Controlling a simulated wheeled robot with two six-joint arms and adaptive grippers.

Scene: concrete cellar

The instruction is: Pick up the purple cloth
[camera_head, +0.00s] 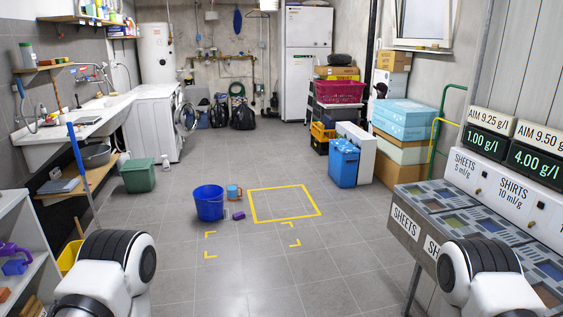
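A small purple thing (238,215) lies on the grey tiled floor, just right of the blue bucket. It is too small to tell for sure that it is the purple cloth. Parts of my two arms show at the bottom left and bottom right. Neither gripper is in view.
Yellow tape outlines a square (284,204) on the floor right of the bucket, with corner marks nearer me. A bench with SHEETS labels (407,225) stands close on the right. A white shelf (18,235) is close on the left.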

